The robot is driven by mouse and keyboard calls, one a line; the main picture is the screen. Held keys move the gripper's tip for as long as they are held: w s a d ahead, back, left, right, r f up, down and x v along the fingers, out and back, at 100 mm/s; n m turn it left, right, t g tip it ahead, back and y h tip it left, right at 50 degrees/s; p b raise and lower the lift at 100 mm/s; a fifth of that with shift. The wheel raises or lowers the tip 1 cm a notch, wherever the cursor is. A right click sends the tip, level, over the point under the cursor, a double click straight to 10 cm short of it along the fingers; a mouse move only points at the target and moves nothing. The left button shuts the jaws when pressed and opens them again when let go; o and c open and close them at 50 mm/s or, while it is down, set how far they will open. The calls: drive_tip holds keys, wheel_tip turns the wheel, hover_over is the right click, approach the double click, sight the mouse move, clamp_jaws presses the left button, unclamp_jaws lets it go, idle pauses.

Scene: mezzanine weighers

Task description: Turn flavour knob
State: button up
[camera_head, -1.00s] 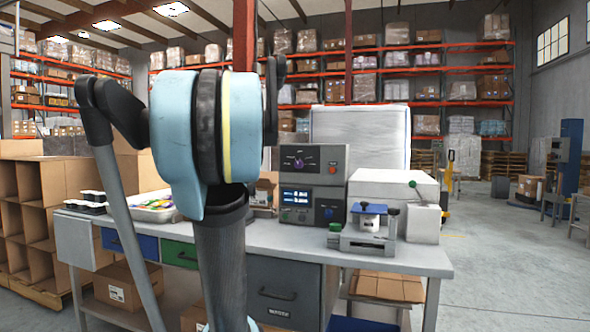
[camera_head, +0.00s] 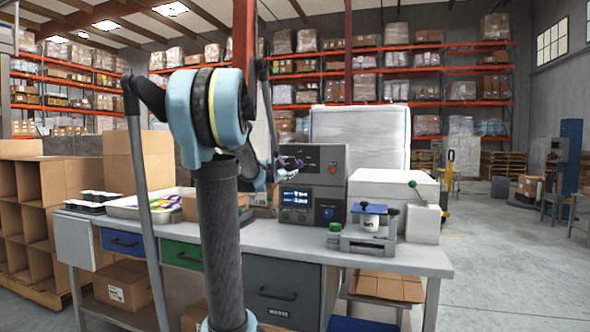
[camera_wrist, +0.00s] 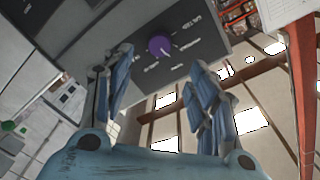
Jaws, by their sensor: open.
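The purple flavour knob (camera_wrist: 159,46) is on the dark front panel of a grey control box (camera_wrist: 190,40), with white labels around it. A white pointer mark shows on the knob. In the head view the knob (camera_head: 299,163) is a small purple spot on the upper box (camera_head: 333,161). My gripper (camera_wrist: 157,62) is open and empty, its blue fingers pointing toward the panel with the knob between and beyond their tips. In the head view my gripper (camera_head: 283,166) is just left of the knob, seen side-on. Whether a finger touches the knob cannot be told.
Below is a second box with a blue display (camera_head: 295,194) and several knobs.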

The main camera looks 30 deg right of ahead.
sight(297, 165)
drive_tip(key=x, duration=1.1)
drive_tip(key=shift+w, duration=0.1)
drive_tip(key=shift+c, duration=0.3)
drive_tip(key=c, duration=1)
